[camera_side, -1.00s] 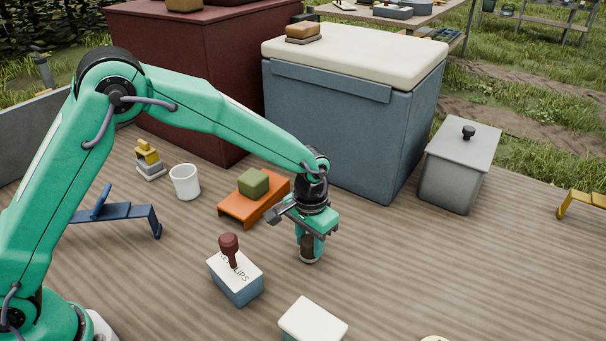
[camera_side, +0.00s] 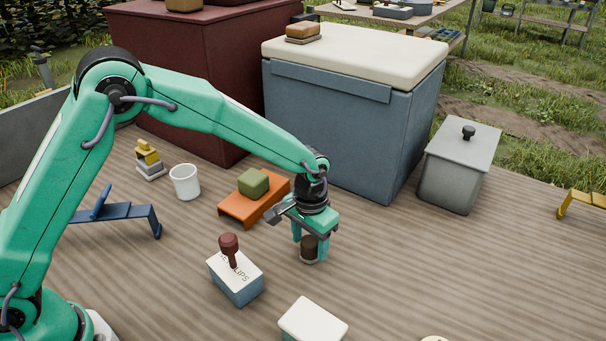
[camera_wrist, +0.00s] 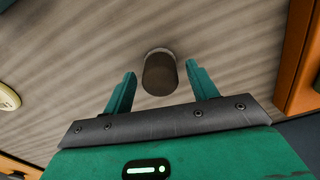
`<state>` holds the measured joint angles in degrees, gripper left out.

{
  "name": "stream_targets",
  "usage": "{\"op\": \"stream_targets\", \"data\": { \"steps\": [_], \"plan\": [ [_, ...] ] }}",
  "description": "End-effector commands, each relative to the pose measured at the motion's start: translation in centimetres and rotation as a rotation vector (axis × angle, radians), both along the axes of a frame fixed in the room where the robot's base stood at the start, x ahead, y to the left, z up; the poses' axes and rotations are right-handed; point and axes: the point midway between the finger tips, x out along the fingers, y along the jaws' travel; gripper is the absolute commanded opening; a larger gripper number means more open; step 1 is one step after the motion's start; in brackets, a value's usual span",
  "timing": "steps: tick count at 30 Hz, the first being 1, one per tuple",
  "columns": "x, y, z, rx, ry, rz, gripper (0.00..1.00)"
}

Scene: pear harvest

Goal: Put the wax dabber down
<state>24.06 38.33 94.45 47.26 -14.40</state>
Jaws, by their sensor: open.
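The wax dabber (camera_side: 309,247), a short dark brown cylinder with a pale base, stands upright on the wooden deck. In the wrist view the dabber (camera_wrist: 160,74) shows its brown end between the two teal fingers, with a gap on each side. My gripper (camera_side: 310,252) is open around it, pointing down, and the fingers do not touch it. The gripper's fingertips also show in the wrist view (camera_wrist: 160,70).
A labelled box (camera_side: 236,283) with a dark red-handled stamp (camera_side: 229,247) stands left of the gripper. A white-topped box (camera_side: 313,322) is in front. An orange stand (camera_side: 238,209) with a green block (camera_side: 253,183) is behind left.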

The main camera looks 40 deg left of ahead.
Motion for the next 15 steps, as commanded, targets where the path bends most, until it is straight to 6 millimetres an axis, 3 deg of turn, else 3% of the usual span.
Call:
{"op": "stream_targets", "data": {
  "steps": [8,15],
  "plan": [
    [0.1,0.0,2.8,-0.002,-0.005,0.0,0.58],
    [0.1,-0.1,6.7,-0.002,-0.005,0.0,0.58]
  ]
}}
